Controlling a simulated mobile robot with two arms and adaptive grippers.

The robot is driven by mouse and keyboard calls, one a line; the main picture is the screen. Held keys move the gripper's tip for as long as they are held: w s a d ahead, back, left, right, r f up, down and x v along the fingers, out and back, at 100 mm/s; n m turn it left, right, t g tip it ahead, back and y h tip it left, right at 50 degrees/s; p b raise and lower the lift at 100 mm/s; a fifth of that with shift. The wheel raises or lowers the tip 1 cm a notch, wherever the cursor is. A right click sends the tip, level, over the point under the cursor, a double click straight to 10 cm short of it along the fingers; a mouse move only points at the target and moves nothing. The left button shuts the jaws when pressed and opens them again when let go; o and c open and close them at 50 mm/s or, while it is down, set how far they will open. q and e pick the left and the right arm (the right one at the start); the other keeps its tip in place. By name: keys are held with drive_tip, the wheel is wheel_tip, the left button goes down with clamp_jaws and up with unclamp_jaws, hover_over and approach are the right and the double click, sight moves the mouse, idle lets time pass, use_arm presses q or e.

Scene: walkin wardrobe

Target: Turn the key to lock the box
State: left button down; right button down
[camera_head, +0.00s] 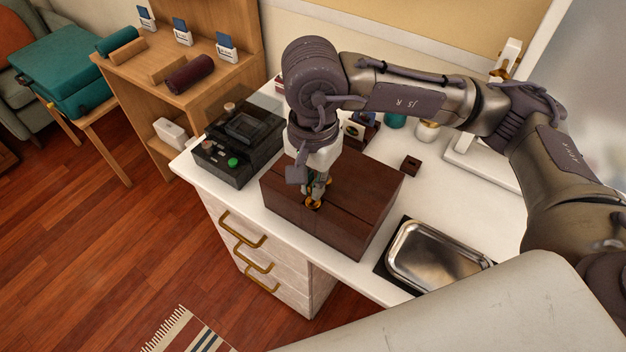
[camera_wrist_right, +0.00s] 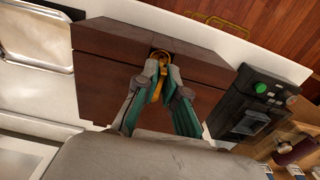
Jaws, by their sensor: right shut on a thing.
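The dark brown wooden box (camera_head: 352,211) stands closed on the white counter in the head view. It also shows in the right wrist view (camera_wrist_right: 105,72). My right gripper (camera_head: 314,197) is above the box's front edge, pointing down. In the wrist view its fingertips (camera_wrist_right: 160,68) are shut on a brass key (camera_wrist_right: 157,84) at the box's round brass lock plate (camera_wrist_right: 160,55). The fingers partly cover the key, and I cannot tell how far it is turned. My left gripper is not in view.
A black device (camera_head: 238,143) with a green button stands left of the box. A silver metal tray (camera_head: 436,257) lies to its right. A small dark block (camera_head: 411,165) and jars sit behind. The counter's front edge is close to the box.

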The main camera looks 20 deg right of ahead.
drive_tip(key=shift+f+b, duration=0.75)
drive_tip(key=shift+f, duration=0.05)
drive_tip(key=shift+d+f, duration=0.2)
drive_tip(key=shift+a+r+p, duration=0.2)
drive_tip(key=shift+r+p, duration=0.2)
drive_tip(key=shift+r, duration=0.4)
drive_tip(key=shift+r+p, duration=0.4)
drive_tip(key=shift+r, duration=0.15)
